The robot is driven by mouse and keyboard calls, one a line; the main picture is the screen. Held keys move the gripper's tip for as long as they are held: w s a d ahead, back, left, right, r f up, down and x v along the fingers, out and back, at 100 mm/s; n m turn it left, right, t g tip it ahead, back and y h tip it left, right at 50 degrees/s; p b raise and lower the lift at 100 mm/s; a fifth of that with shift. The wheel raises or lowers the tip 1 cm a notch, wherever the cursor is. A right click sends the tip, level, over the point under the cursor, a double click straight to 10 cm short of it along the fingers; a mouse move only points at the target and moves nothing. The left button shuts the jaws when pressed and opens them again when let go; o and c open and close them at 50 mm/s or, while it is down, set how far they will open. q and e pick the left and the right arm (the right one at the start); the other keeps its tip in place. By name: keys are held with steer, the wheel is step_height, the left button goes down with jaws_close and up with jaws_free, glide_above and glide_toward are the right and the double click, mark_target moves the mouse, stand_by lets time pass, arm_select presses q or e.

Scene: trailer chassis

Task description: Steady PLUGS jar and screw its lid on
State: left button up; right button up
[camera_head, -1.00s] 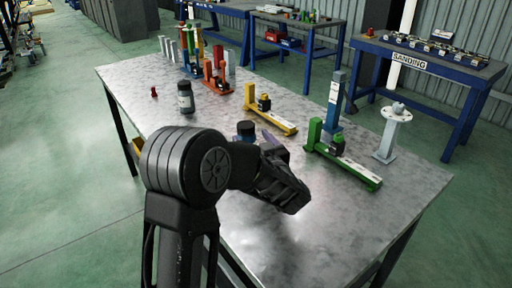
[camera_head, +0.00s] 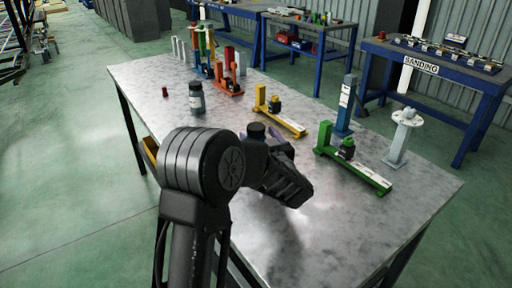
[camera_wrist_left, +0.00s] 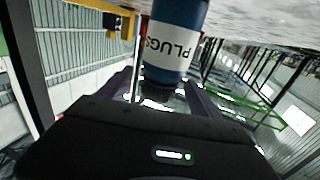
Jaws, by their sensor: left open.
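The PLUGS jar (camera_wrist_left: 175,45) is blue with a white label and shows upside down in the left wrist view, its dark top (camera_wrist_left: 160,92) pointing down the picture. In the head view only its dark top and upper part (camera_head: 257,130) show behind my left wrist; the rest is hidden. My left gripper (camera_head: 262,141) is open at the jar. In the wrist view its purple-grey fingers (camera_wrist_left: 160,88) stand on either side of the jar's upper end, with gaps visible. I cannot tell whether the dark top is a lid. My right gripper is not in view.
Another dark jar (camera_head: 197,98) and a small red piece (camera_head: 165,92) stand farther back on the metal table (camera_head: 300,235). Yellow (camera_head: 280,119), green (camera_head: 352,165) and orange (camera_head: 228,80) fixtures, a blue post (camera_head: 345,108) and a grey stand (camera_head: 398,140) line the right side.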

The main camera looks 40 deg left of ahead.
arm_select(q)
steer(key=x, duration=0.5)
steer(key=shift+s+a+p, duration=0.1)
steer(key=shift+p, duration=0.25)
steer(key=shift+c, duration=0.4)
jaws_close()
stand_by(0.4)
